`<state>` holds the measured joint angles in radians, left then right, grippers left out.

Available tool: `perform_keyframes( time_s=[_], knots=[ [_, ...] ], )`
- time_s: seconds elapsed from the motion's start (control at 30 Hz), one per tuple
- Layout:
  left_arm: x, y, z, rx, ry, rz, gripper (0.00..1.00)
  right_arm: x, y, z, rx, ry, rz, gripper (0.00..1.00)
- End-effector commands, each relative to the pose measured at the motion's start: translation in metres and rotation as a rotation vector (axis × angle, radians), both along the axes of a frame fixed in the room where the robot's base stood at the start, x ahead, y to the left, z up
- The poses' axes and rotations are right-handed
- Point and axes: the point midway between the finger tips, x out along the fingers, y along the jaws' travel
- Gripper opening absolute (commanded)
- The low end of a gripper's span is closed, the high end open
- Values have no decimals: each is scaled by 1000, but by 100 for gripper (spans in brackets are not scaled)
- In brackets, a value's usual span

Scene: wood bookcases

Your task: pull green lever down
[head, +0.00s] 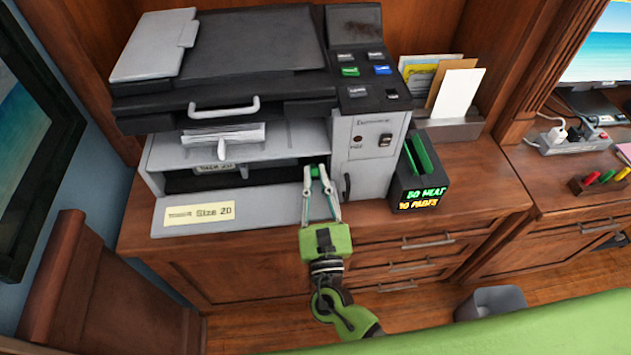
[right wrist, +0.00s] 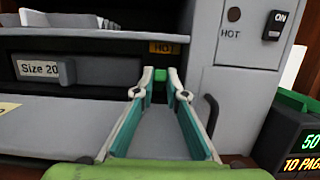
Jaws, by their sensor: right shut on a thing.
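The green lever (head: 315,172) is a small green knob at the right end of the printer's open front bay. The lever's stem is hidden. My left gripper is not in view.
The large grey printer (head: 365,150) stands on a wooden cabinet (head: 470,205). Its lowered front panel (head: 270,207) lies below the bay. A black box with green slots (head: 425,180) stands right of it. A grey bin (head: 490,302) is on the floor.

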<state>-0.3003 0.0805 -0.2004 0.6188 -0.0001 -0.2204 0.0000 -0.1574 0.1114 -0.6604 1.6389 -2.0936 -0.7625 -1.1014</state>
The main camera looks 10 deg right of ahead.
Motion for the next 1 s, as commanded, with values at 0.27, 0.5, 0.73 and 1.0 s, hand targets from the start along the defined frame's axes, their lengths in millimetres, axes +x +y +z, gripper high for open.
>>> perform_keyframes(
  time_s=[0.27, 0.5, 0.73, 1.0],
  knots=[
    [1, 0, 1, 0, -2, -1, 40, 0, 0, 0, 0, 1, 0, 19],
    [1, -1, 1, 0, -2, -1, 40, 0, 0, 0, 0, 1, 0, 19],
    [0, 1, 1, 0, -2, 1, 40, -13, 0, -4, -3, 4, 2, 19],
    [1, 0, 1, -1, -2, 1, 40, -68, 0, -18, -2, 5, 3, 19]
  ],
)
